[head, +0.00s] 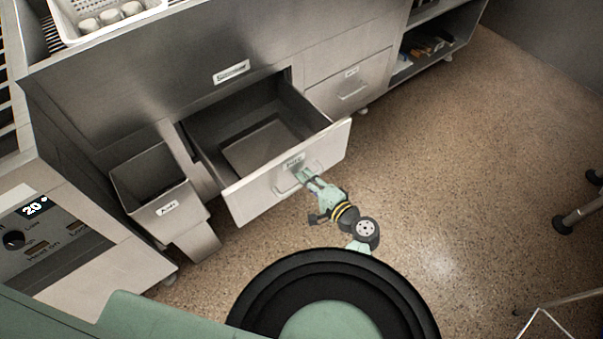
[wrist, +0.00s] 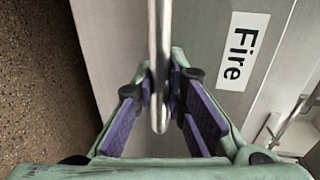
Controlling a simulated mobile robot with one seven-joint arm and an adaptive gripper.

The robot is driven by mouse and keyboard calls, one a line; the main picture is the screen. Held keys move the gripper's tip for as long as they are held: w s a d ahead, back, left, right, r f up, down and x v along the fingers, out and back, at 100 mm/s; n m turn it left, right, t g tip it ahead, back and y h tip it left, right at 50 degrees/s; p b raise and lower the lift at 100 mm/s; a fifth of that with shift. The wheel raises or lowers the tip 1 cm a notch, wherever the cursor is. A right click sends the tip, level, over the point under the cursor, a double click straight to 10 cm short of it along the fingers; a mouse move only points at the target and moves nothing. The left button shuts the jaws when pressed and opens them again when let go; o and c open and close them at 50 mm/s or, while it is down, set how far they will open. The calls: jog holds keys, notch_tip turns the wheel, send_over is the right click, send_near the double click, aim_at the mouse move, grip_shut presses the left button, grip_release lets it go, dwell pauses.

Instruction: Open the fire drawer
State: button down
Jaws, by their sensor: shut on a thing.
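The fire drawer (head: 240,192) is pulled far out of the metal counter in the head view, and its inside looks empty. Its front carries a label reading "Fire" (wrist: 243,52) in the wrist view. My gripper (head: 303,176) is at the drawer front. In the wrist view, my gripper (wrist: 160,85) has its purple-padded fingers on both sides of the bar handle (wrist: 159,35) and is shut on it. The fingers hide part of the handle in the head view.
An open "Ash" bin (head: 165,205) sticks out left of the drawer. A closed drawer (head: 350,88) is to the right, then an open shelf (head: 430,45). A white basket with cups (head: 150,8) stands on top. The speckled floor (head: 450,170) at right is largely clear.

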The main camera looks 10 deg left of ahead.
jog(key=shift+s+d, duration=0.45)
jog(key=shift+d, duration=0.1)
jog(key=c, duration=1.6)
grip_release()
